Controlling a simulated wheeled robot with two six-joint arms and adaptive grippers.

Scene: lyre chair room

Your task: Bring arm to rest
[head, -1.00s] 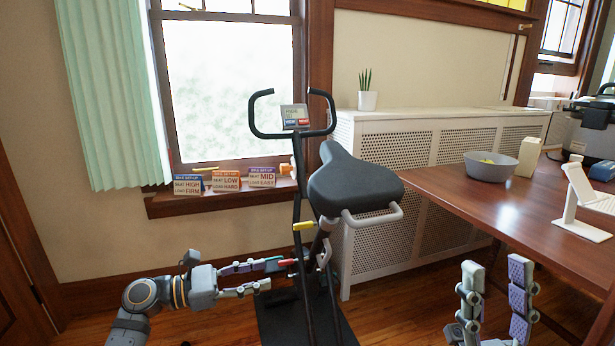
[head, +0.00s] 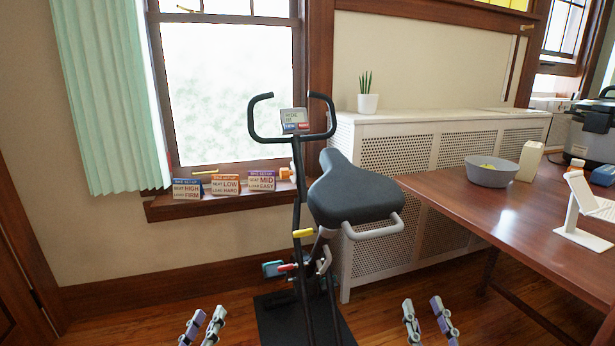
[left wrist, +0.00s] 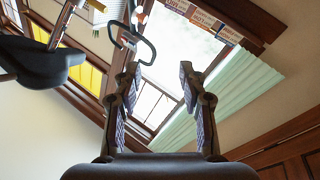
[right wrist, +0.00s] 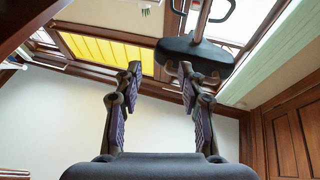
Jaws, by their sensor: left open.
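My left gripper (head: 203,326) is low at the bottom of the head view, left of the exercise bike (head: 352,190), and apart from it. Its fingers stand apart and empty in the left wrist view (left wrist: 158,85). My right gripper (head: 430,322) is low at the bottom of the head view, right of the bike and in front of the table. Its fingers stand apart with nothing between them in the right wrist view (right wrist: 160,85). Both grippers point upward. Most of both arms is out of the head view.
The bike stands on a dark mat (head: 276,318) before the window. A wooden table (head: 480,212) with a grey bowl (head: 491,170) is at the right. Several set-up cards (head: 225,185) stand on the sill. Floor left of the bike is clear.

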